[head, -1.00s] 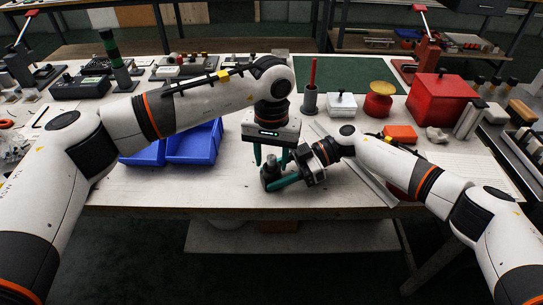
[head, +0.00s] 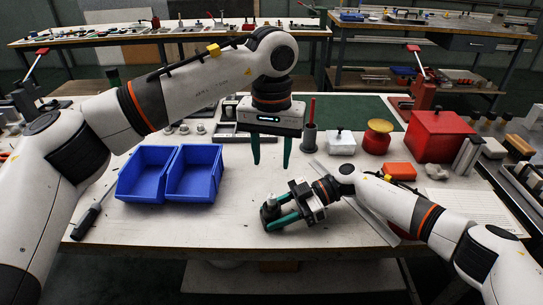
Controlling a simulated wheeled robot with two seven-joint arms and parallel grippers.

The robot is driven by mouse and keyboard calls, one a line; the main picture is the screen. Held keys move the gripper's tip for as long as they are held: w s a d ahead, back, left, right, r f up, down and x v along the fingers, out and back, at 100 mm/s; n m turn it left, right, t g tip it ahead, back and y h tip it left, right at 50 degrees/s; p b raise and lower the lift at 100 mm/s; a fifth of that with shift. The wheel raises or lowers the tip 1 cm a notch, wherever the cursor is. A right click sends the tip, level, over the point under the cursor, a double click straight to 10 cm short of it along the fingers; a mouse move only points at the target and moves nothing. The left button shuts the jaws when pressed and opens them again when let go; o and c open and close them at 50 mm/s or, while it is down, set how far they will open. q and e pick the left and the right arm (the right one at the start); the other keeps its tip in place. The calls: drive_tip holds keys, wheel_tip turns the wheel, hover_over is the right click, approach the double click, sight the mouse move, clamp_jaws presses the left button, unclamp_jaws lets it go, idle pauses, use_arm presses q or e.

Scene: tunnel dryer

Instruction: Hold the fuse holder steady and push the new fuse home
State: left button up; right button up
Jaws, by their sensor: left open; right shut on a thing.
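My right gripper (head: 273,213) is shut on a small dark block, which I take for the fuse holder (head: 267,212), near the table's front edge. A short light-grey cylinder stands up from its top; I cannot tell whether this is the fuse or how deep it sits. The green fingers and gripper body hide part of the holder. My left gripper (head: 271,163) hangs above and behind the holder, pointing down. Its two green fingers are open and apart, with nothing between them and clear of the holder.
Two blue bins (head: 194,178) stand left of the grippers. A black-handled tool (head: 91,218) lies at the table's left edge. A dark cylinder with a red rod (head: 309,138), a white box (head: 342,143) and a red box (head: 436,135) stand behind right. The white table between is mostly bare.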

drive_tip(key=o, duration=1)
